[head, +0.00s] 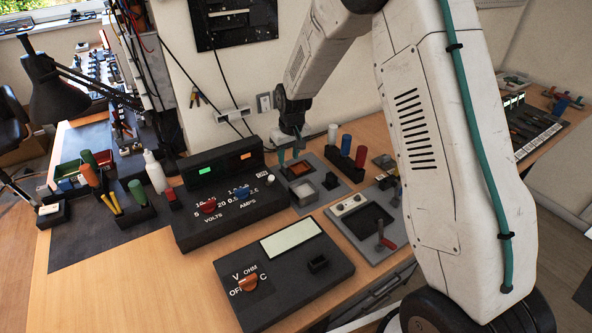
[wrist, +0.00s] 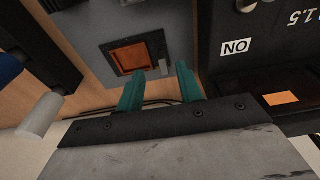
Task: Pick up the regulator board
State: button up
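An orange-brown square in a dark frame, which I take to be the regulator board (head: 300,169), lies in a grey fixture on the bench. In the wrist view the orange square (wrist: 130,58) is just beyond my fingertips. My gripper (head: 289,157) points down at the back edge of this fixture. Its two teal fingers are apart with nothing between them, as the wrist view of my gripper (wrist: 160,74) shows. I cannot tell how high the tips are above the board.
A black power supply (head: 225,195) stands close to the left of the fixture. White, blue and red cylinders (head: 346,146) stand to the right. A black meter (head: 285,272) lies in front. A grey panel with a red-handled lever (head: 385,243) is at right.

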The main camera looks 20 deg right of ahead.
aim_at(286, 167)
jog(key=f, duration=0.2)
jog(key=w+f, duration=0.1)
jog(key=f, duration=0.2)
jog(key=shift+a, duration=0.2)
grip_shut()
